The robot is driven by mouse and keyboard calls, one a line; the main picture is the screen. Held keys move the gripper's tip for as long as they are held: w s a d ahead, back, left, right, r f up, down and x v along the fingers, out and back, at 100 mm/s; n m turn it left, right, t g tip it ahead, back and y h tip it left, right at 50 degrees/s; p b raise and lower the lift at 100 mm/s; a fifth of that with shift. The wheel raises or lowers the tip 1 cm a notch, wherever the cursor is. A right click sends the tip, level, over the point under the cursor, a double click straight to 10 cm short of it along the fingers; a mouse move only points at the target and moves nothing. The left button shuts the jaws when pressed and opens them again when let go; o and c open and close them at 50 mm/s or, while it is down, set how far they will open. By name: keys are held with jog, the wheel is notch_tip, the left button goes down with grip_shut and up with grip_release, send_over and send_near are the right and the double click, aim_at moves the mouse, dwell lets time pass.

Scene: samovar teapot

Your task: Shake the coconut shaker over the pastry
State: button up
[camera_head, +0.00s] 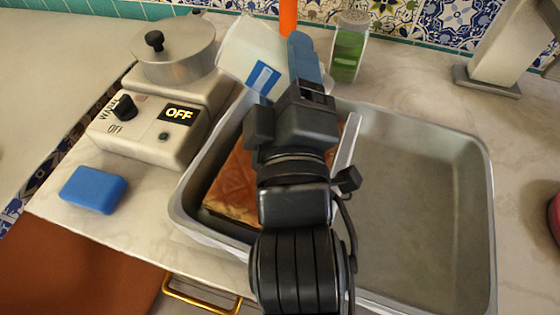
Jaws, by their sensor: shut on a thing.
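The coconut shaker (249,47) appears to be the pale white container with a blue patch on its side. It is tilted, above the back left part of the metal tray (478,155). My gripper (300,65), with a blue finger showing, is shut on it; the other finger and the grip itself are mostly hidden. The pastry (235,186) is a golden-brown block in the left of the tray, partly covered by my arm. The shaker's mouth does not show clearly, and I cannot tell whether anything is falling from it.
A green-filled shaker (348,50) with a perforated lid stands behind the tray. A burner unit (150,140) marked OFF, with a lidded metal pot (173,52), stands at left. A blue sponge (93,189) lies in front of it. The tray's right half is empty.

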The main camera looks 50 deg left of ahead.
aim_at(287, 65)
jog(key=shift+r, duration=0.25)
notch_tip(287, 65, up, 3)
jog(key=p, duration=0.2)
jog(key=shift+f+p, duration=0.2)
jog(key=shift+p, duration=0.15)
notch_tip(287, 65, down, 3)
jog(key=shift+b, duration=1.05)
jog(key=shift+r, duration=0.1)
jog(key=shift+s+a+b, duration=0.5)
jog(key=shift+a+b, duration=0.1)
jog(key=shift+a, duration=0.4)
jog(key=shift+s+a+b, duration=0.55)
jog(key=shift+a, duration=0.45)
jog(key=shift+s+a+b, duration=0.5)
jog(key=shift+a+b, duration=0.1)
jog(key=shift+a, duration=0.4)
jog(key=shift+r, duration=0.15)
